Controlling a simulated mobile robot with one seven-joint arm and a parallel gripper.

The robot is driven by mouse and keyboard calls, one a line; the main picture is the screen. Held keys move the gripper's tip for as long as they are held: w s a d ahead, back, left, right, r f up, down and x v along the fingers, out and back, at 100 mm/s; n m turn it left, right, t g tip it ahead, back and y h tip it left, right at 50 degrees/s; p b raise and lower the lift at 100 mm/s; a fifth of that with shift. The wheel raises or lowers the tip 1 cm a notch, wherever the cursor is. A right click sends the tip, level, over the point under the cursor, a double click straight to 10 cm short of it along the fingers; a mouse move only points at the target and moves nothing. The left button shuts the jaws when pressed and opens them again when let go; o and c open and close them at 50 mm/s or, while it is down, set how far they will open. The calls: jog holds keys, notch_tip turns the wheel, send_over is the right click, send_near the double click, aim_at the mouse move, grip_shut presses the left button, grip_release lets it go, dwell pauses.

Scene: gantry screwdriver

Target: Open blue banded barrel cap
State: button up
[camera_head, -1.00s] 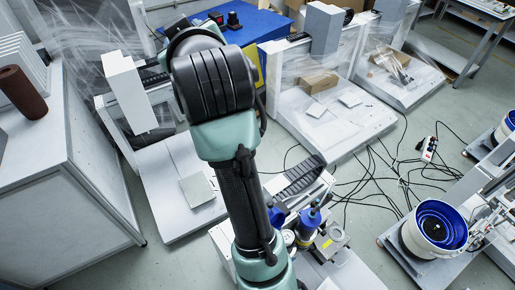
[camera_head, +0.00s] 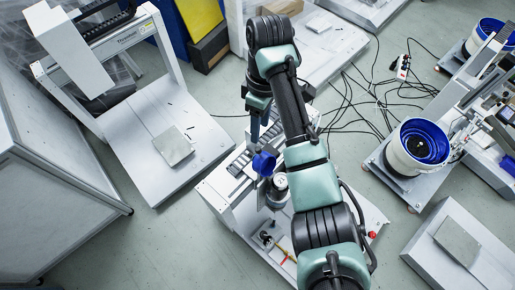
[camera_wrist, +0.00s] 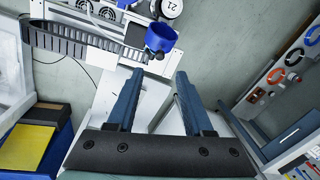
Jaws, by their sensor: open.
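A blue cup-shaped piece (camera_head: 263,162) stands on the gantry machine in the head view, next to a pale cylinder with a round marked face (camera_head: 280,181). Both show at the top of the wrist view, the blue piece (camera_wrist: 160,37) and the round face (camera_wrist: 171,8). I cannot tell which part is the barrel's cap. My gripper (camera_wrist: 160,74) is open and empty, its two dark blue fingers pointing toward the blue piece but apart from it. In the head view my gripper (camera_head: 254,138) is just above the blue piece, and my arm hides part of the machine.
A black cable chain (camera_wrist: 75,40) runs beside the blue piece. A white bowl feeder with a blue inside (camera_head: 422,146) stands to the right. Black cables (camera_head: 355,100) cross the floor. A white gantry frame (camera_head: 120,50) stands at the left.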

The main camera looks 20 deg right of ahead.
aim_at(258, 148)
jog(key=f, duration=0.6)
jog(key=a+f+b, duration=0.1)
jog(key=f, duration=0.3)
jog(key=shift+s, duration=0.35)
